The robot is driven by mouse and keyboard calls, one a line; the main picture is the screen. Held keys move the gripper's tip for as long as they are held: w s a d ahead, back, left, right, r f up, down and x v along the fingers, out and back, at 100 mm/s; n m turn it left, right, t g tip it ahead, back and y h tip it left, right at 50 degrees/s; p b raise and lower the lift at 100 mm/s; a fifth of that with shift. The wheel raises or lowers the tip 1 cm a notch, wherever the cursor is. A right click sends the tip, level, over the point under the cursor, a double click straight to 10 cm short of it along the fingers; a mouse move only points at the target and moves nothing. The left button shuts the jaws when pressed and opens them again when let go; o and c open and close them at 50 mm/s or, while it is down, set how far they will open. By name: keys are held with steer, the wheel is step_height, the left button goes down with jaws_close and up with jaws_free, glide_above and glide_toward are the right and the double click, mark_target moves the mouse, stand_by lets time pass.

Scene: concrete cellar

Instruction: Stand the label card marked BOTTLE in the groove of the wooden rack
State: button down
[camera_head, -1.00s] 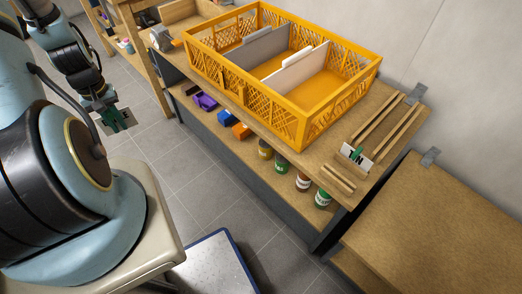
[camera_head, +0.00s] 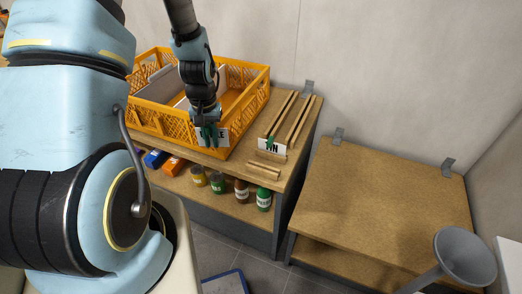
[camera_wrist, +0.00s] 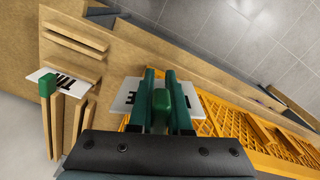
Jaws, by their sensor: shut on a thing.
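My gripper (camera_head: 210,128) is shut on a white label card (camera_head: 222,138), held above the near edge of the shelf top in front of the crate. My fingers hide the middle of its lettering; "LE" shows at its right end. In the wrist view my gripper (camera_wrist: 163,100) is shut on the card's green grip, with the white card (camera_wrist: 125,97) on both sides. Wooden strips (camera_head: 264,168) on the shelf top to the right form the rack, with a short pair and longer strips (camera_head: 299,122). A TIN card (camera_head: 272,145) with a green grip stands between them.
A yellow crate (camera_head: 245,103) with dividers stands behind and beside my gripper. Jars (camera_head: 242,190) and coloured blocks (camera_head: 172,166) are on the lower shelf.

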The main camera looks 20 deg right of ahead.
steer(key=s+d+m+b, duration=0.1)
steer(key=s+d+m, duration=0.3)
steer(key=s+d, duration=0.4)
steer(key=d, duration=0.4)
steer(key=shift+s+d+r, duration=0.25)
steer(key=shift+d+r, duration=0.05)
steer(key=shift+r, duration=0.1)
steer(key=shift+a, duration=0.1)
steer(key=shift+f+b, duration=1.95)
steer(key=shift+f, duration=0.55)
steer(key=shift+f+b, duration=0.85)
steer(key=shift+f, duration=0.5)
steer(key=shift+r+p, duration=0.3)
steer(key=shift+p, duration=0.2)
stand_by(2.0)
